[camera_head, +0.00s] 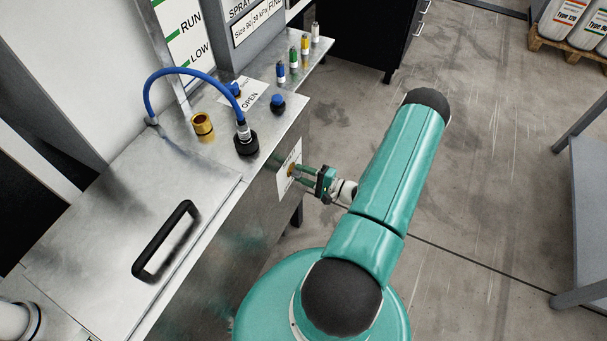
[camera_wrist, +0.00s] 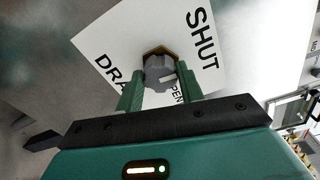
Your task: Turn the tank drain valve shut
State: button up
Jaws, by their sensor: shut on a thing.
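The tank drain valve (camera_wrist: 160,70) shows in the wrist view as a grey knob with a brass collar behind it, on a white label plate (camera_wrist: 125,40). The plate reads SHUT at upper right, with partly hidden words starting DRA and ending PEN. A pale mark on the knob points right, towards the part-hidden PEN word. My gripper (camera_wrist: 160,97) is shut on the knob, one finger on each side. In the head view my gripper (camera_head: 308,179) reaches the label plate (camera_head: 288,168) on the tank's front face; the knob is mostly hidden there.
The steel tank top has a black lid handle (camera_head: 165,240), a blue hose (camera_head: 185,72), a brass fitting (camera_head: 202,124) and a blue knob (camera_head: 277,103). Several coloured nozzles (camera_head: 293,58) stand at the back. A grey table (camera_head: 588,200) stands at right; the floor between is clear.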

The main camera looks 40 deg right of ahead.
jog(key=shift+n, duration=0.6)
jog(key=o, duration=1)
jog(key=v, duration=1.4)
jog(key=shift+w, duration=0.1)
